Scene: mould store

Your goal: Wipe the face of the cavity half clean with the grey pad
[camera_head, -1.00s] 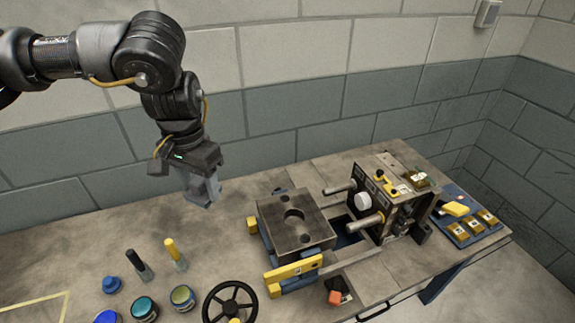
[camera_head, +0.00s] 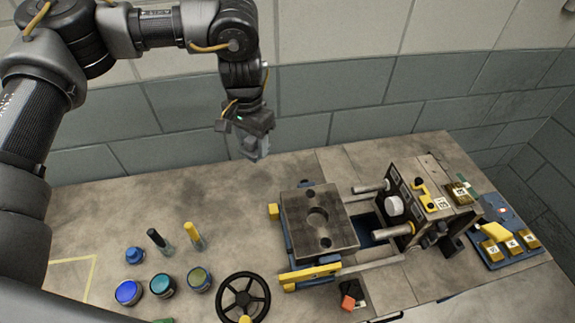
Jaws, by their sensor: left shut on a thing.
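The cavity half (camera_head: 335,236) appears to be the square dark steel block lying face up on the bench, with a round recess in its middle. Its face has darker, smudged patches. My left gripper (camera_head: 254,150) is behind and to the left of the block, above the bench's back edge, pointing down. It is shut on a small grey-blue piece (camera_head: 262,148) that looks like the grey pad; the fingers hide part of it. The pad is apart from the block. My right gripper is not in view.
The other mould half (camera_head: 397,206), with guide pins, stands right of the block. A yellow bar (camera_head: 309,272) lies along the block's front. A black handwheel (camera_head: 243,299), several jars (camera_head: 160,285) and two brushes (camera_head: 194,236) stand front left. The wall is close behind.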

